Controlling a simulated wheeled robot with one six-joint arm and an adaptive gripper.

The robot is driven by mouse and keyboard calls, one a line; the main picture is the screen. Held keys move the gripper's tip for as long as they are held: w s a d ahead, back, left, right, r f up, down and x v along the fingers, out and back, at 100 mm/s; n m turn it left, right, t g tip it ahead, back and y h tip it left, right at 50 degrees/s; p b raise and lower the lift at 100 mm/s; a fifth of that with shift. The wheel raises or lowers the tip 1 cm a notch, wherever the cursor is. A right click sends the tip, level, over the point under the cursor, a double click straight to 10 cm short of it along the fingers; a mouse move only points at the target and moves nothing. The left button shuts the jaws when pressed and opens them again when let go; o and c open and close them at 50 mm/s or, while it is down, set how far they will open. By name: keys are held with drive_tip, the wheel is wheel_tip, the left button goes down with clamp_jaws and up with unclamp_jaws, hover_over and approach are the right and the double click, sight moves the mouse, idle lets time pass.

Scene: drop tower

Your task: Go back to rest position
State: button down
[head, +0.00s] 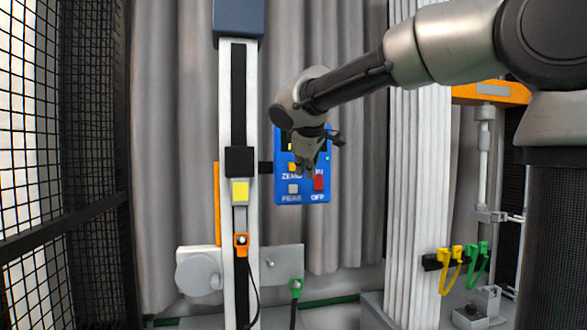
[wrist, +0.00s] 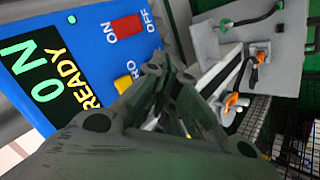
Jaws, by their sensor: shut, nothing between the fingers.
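My gripper (head: 308,170) is shut and empty, pointing down in front of the blue control box (head: 288,198) in the head view. My arm reaches in from the upper right. In the wrist view my gripper (wrist: 172,72) shows its fingers together beside the blue box (wrist: 85,30). The box's display (wrist: 45,75) reads ON and READY. Its red switch (wrist: 127,26) lies between the words ON and OFF, and its yellow button (wrist: 123,84) is partly behind my finger. I cannot tell whether the fingers touch the box.
A white vertical rail (head: 238,75) with a black carriage (head: 240,161) and yellow block (head: 240,192) stands left of the box. An orange clip (head: 241,240) sits lower on it. Black mesh (head: 30,120) is at left. Yellow (head: 450,268) and green clips (head: 477,262) hang at right.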

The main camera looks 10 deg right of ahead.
drive_tip(key=shift+s, duration=0.25)
drive_tip(key=s+d+f+m+g, duration=0.1)
drive_tip(key=s+f+m+g, duration=0.15)
drive_tip(key=s+f, duration=0.5)
drive_tip(key=s+d+f+m+g+y, duration=0.1)
drive_tip(key=s+d+f+m, duration=0.2)
drive_tip(key=s, duration=0.9)
drive_tip(key=s+d+f+m+g, duration=0.1)
drive_tip(key=s+d+f+m, duration=0.3)
drive_tip(key=s+d+f, duration=0.6)
drive_tip(key=shift+s+y, duration=0.4)
drive_tip(key=shift+s, duration=0.75)
drive_tip(key=shift+m, duration=0.25)
